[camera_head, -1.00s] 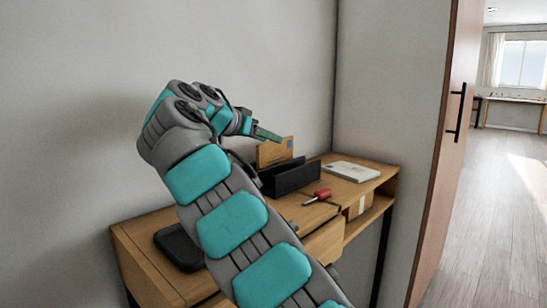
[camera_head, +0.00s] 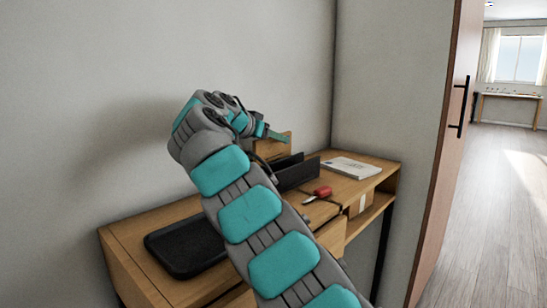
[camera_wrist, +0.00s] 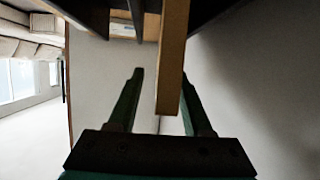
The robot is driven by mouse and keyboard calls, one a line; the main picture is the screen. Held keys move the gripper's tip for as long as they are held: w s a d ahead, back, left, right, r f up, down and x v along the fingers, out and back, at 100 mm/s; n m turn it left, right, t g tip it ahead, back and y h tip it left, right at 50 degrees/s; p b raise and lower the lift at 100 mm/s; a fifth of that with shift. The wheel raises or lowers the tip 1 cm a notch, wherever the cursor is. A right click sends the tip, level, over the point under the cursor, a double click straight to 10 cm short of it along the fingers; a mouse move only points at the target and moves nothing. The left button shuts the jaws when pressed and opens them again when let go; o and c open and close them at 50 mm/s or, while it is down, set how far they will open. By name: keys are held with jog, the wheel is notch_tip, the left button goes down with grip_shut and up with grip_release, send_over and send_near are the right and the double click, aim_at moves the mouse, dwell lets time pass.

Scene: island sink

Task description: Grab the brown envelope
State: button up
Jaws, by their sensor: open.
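The brown envelope (camera_head: 283,148) stands upright in a black holder (camera_head: 298,174) on the wooden desk, partly hidden behind my gripper in the head view. My gripper (camera_head: 278,137) is at the envelope's upper part. In the wrist view the envelope (camera_wrist: 172,60) appears nearly edge-on, its end reaching between the two green fingers of my gripper (camera_wrist: 162,75). The fingers are open, with a gap to the left of the envelope; it looks closer to the right finger. I cannot tell whether that finger touches it.
On the desk (camera_head: 135,240) lie a black tray (camera_head: 185,250), a red-handled tool (camera_head: 322,192) and a white book or box (camera_head: 350,167). A cardboard box (camera_head: 360,203) sits in the shelf below. Walls stand behind and to the right.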

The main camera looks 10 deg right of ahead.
jog(key=shift+c, duration=0.2)
grip_shut()
dwell(1.1)
